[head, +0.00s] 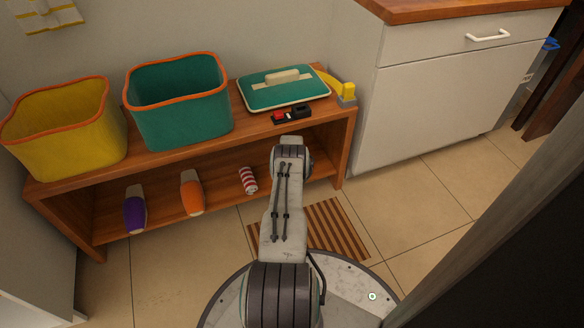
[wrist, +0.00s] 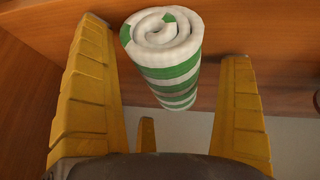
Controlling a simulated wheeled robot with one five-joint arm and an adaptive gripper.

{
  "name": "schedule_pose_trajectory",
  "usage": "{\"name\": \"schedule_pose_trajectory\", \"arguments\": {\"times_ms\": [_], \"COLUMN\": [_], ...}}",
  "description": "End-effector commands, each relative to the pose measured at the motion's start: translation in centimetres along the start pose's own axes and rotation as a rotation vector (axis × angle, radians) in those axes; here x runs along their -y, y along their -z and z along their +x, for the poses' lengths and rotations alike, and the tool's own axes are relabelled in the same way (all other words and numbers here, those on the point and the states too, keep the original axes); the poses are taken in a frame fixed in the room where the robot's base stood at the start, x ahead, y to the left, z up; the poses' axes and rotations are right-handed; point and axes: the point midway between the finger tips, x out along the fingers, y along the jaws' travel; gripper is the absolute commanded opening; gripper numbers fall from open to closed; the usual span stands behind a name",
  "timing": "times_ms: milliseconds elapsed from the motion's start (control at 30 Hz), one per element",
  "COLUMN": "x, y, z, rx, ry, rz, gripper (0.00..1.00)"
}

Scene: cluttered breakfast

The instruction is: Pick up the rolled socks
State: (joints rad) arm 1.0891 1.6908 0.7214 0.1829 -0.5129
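The rolled socks (wrist: 168,60) are a tight roll with green and white stripes in the wrist view. Their spiral end faces up towards the camera. The two yellow fingers of my gripper (wrist: 166,50) are spread wide, one to each side of the roll, with a visible gap on both sides. The fingers hold nothing. In the head view my arm reaches to the front of the wooden shelf unit (head: 310,147); my gripper and the green-striped roll are hidden there behind the arm.
A red-and-white striped roll (head: 248,180), an orange-and-white item (head: 191,192) and a purple-and-white item (head: 135,210) are on the lower shelf. Yellow (head: 65,135) and teal (head: 180,110) bins and a teal lidded box (head: 283,97) stand above. A white cabinet (head: 440,115) is at right.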

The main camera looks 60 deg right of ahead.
Motion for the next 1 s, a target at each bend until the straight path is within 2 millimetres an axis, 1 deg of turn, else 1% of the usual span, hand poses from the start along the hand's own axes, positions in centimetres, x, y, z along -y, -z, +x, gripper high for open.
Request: {"name": "schedule_pose_trajectory", "arguments": {"times_ms": [33, 67, 667, 1000], "x": [0.00, 0.00, 0.00, -0.05], "y": [0.00, 0.01, 0.00, 0.07], "z": [0.00, -0.01, 0.00, -0.10], "rx": [0.000, 0.000, 0.000, 0.000], "ry": [0.000, 0.000, 0.000, 0.000], "rz": [0.000, 0.000, 0.000, 0.000], "gripper": [0.92, 0.89, 0.36, 0.34]}}
